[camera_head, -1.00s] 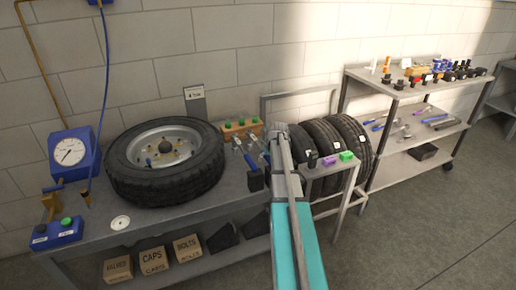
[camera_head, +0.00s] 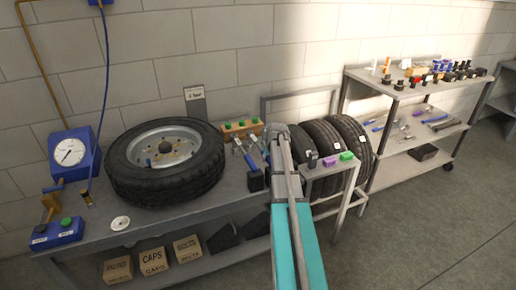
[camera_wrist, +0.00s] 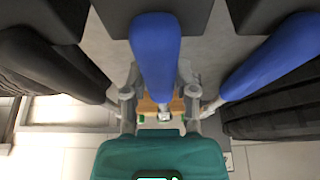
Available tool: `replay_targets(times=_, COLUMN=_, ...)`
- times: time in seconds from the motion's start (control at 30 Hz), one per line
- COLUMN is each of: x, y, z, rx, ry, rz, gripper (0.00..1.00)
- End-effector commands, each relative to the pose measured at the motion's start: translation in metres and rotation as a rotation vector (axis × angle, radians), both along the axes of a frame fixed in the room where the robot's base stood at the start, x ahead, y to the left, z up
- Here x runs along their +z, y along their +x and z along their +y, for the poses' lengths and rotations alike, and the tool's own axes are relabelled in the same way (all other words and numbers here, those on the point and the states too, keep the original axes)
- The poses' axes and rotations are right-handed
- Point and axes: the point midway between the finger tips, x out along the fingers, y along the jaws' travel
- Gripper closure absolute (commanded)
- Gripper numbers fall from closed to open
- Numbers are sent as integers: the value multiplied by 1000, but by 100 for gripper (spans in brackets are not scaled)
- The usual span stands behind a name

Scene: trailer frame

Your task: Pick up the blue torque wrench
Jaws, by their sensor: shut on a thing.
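A blue handle (camera_wrist: 155,50), which I take to be the blue torque wrench, stands out between the grey fingers of my gripper (camera_wrist: 157,98) in the wrist view. The gripper is shut on it. A second blue handle (camera_wrist: 275,55) lies just to the right, outside the fingers. The held wrench cannot be made out clearly there.
A tyre on a wheel (camera_head: 165,160) lies on the workbench (camera_head: 175,215). A wooden block with green knobs (camera_head: 240,128) is behind the tools. Several upright tyres (camera_head: 325,140) and a small stand (camera_head: 330,168) are close on the right. A shelf cart (camera_head: 420,90) stands farther right.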

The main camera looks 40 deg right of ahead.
Motion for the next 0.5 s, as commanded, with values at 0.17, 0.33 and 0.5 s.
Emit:
replay_targets(times=0.17, x=0, y=1, z=0, rx=0, ry=0, rz=-2, gripper=100)
replay_targets(times=0.33, x=1, y=1, z=0, rx=0, ry=0, rz=-2, gripper=100)
replay_targets(times=0.5, x=6, y=0, z=0, rx=-1, ry=0, rz=-2, gripper=100)
